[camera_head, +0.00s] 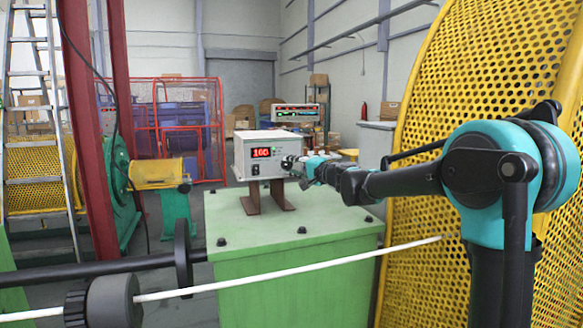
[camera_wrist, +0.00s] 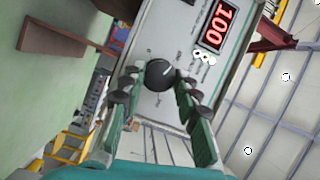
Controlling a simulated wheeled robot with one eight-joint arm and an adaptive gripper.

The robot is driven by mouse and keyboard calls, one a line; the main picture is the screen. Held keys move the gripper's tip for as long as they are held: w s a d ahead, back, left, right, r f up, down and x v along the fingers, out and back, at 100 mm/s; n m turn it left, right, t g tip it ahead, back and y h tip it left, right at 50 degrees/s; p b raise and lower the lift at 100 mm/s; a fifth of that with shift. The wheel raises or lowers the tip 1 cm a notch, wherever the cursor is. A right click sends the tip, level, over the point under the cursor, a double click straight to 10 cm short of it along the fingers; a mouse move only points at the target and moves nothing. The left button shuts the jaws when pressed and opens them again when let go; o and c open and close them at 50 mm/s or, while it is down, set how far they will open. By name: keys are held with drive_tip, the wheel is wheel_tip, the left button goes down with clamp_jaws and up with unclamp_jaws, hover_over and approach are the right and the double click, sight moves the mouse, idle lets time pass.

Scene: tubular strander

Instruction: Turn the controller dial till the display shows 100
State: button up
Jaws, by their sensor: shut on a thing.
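The controller (camera_head: 242,156) is a light grey box on brown legs on top of the green machine block. Its red display (camera_head: 262,153) appears to read 100, and the display in the wrist view (camera_wrist: 216,26) reads 100. The black dial (camera_wrist: 159,74) with a white pointer mark is on the controller's front panel. My gripper (camera_wrist: 157,85) has its fingers on both sides of the dial and is shut on it. In the head view my gripper (camera_head: 297,165) is at the right part of the front panel and hides the dial.
The green block (camera_head: 290,240) carries the controller, with several bolts on its top. A yellow perforated guard (camera_head: 480,80) stands close to my arm on the right. A white rod (camera_head: 290,278) crosses in front. A red post (camera_head: 88,130) and ladder (camera_head: 30,75) are at left.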

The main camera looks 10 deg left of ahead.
idle(0.4)
drive_tip(key=o, duration=1.2)
drive_tip(key=shift+c, duration=0.2)
drive_tip(key=v, duration=1.2)
drive_tip(key=shift+f, duration=0.1)
